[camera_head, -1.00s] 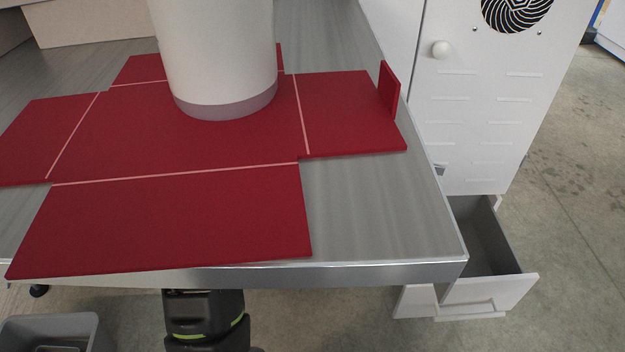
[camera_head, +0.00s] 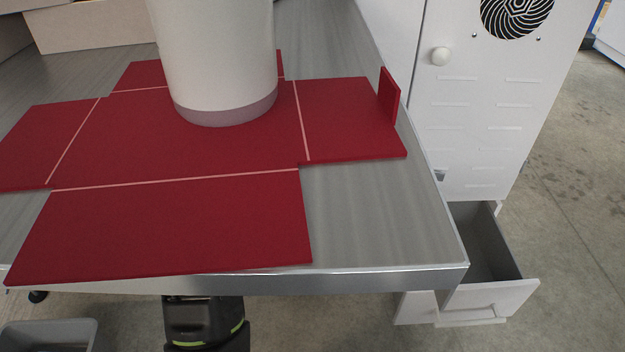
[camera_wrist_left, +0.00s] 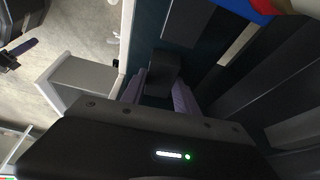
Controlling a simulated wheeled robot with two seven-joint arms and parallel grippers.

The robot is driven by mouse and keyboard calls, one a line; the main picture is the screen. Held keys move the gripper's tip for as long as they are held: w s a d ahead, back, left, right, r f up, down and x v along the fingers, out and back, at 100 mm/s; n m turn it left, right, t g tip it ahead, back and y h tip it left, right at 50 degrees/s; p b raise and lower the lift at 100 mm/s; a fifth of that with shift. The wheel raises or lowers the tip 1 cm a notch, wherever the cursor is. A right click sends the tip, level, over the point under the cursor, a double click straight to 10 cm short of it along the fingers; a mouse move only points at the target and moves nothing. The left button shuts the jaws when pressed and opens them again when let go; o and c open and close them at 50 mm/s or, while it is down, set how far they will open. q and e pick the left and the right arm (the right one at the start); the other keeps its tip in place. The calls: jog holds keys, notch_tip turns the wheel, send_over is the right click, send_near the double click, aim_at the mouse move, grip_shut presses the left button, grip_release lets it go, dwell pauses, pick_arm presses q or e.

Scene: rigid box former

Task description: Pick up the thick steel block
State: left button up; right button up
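In the left wrist view a dark grey block (camera_wrist_left: 164,69) shows ahead of my left gripper (camera_wrist_left: 161,88). The gripper's two purple-grey fingers lie on either side of the block's near end. I cannot tell whether they touch it, or whether this block is the thick steel one. Neither gripper shows in the head view, and no steel block is clear there. A dark part with a purple-grey tip (camera_wrist_left: 22,47) at the left edge of the wrist view may be my right gripper; its fingers are too small to read.
A red box blank (camera_head: 180,222) lies on the grey table (camera_head: 370,215), one small flap upright at right. A large white cylinder (camera_head: 215,60) stands on it. A white cabinet (camera_head: 475,120) stands at right, with an open drawer (camera_head: 495,295) below. A grey bin (camera_head: 50,335) is at lower left.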

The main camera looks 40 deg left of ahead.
pick_arm(q)
grip_shut()
jog(key=shift+r, duration=0.15)
dwell(0.4)
notch_tip(320, 180, up, 10)
jog(key=p, duration=0.5)
dwell(0.4)
